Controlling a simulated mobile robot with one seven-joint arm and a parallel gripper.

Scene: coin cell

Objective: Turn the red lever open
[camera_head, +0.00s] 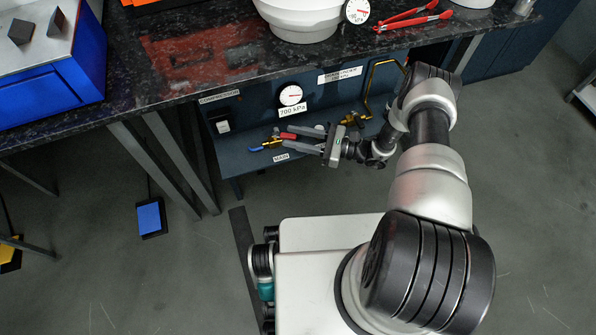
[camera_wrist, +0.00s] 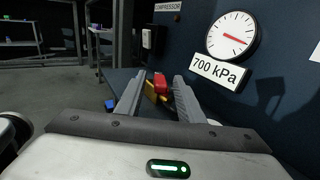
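The red lever (camera_head: 287,135) sits on a brass valve on the low shelf under the counter. In the wrist view the red lever (camera_wrist: 159,80) shows between the fingertips, with yellow brass parts (camera_wrist: 150,93) just in front of it. My gripper (camera_head: 290,138) reaches in from the right, its fingers pointing left at the lever. In the wrist view my gripper (camera_wrist: 159,75) is open, one finger on each side of the lever. I cannot tell whether either finger touches it. The gripper partly hides the valve body in the head view.
A blue handle (camera_head: 255,149) lies left of the red lever, and a MAIN label (camera_head: 281,157) is at the shelf edge. A gauge (camera_head: 290,95) marked 700 kPa is on the panel behind. Brass fittings (camera_head: 352,119) and a yellow pipe (camera_head: 370,85) are right. The counter (camera_head: 180,68) overhangs.

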